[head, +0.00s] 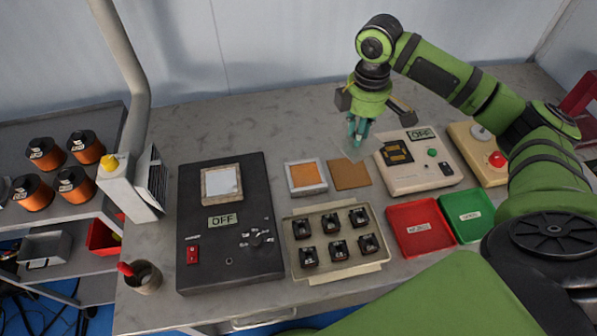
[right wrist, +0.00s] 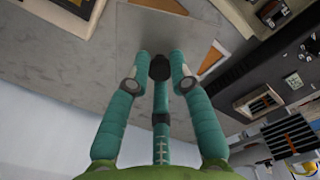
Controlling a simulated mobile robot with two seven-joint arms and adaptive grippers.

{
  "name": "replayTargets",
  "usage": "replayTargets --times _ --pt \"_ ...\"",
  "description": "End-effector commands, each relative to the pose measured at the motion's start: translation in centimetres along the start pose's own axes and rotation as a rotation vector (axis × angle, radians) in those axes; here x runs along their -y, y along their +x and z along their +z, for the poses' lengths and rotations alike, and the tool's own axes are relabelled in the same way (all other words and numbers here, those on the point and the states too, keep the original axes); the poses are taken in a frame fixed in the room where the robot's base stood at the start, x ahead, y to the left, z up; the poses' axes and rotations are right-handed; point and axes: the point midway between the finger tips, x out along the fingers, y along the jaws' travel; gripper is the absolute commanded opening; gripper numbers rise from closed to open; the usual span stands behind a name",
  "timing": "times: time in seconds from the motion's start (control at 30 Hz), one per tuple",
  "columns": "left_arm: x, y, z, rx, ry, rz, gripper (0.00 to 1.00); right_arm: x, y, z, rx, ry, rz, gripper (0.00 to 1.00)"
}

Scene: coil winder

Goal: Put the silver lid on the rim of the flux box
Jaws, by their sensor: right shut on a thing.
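The silver lid (head: 354,152) hangs under my right gripper (head: 358,130), tilted and hard to tell from the grey bench. In the right wrist view my right gripper (right wrist: 160,78) is shut on the lid's black knob (right wrist: 160,66). The flux box (head: 306,177) is a small square box with a pale rim and orange inside. It stands uncovered on the bench, left of and nearer than the lid. In the right wrist view the flux box (right wrist: 212,58) is partly hidden behind the lid and a finger. My left gripper is not in view.
A brown square pad (head: 349,175) lies right of the flux box. A black control panel (head: 228,250) stands to the left, and a beige tray (head: 338,275) of small parts in front. A beige tester (head: 410,175) is on the right. The bench behind is clear.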

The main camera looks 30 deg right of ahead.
Motion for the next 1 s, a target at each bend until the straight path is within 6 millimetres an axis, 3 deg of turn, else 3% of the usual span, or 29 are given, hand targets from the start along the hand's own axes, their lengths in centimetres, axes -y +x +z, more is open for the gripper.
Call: replayTargets --times 0.53,0.77,1.0 --pt "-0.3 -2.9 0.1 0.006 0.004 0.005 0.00 2.6 5.9 -10.1 -0.001 0.002 -0.004 0.00" --pt "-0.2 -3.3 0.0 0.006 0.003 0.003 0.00 2.8 7.4 -11.2 0.002 0.005 -0.002 0.00" --pt "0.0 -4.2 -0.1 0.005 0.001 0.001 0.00 2.9 10.6 -11.2 0.002 0.004 -0.001 0.00"
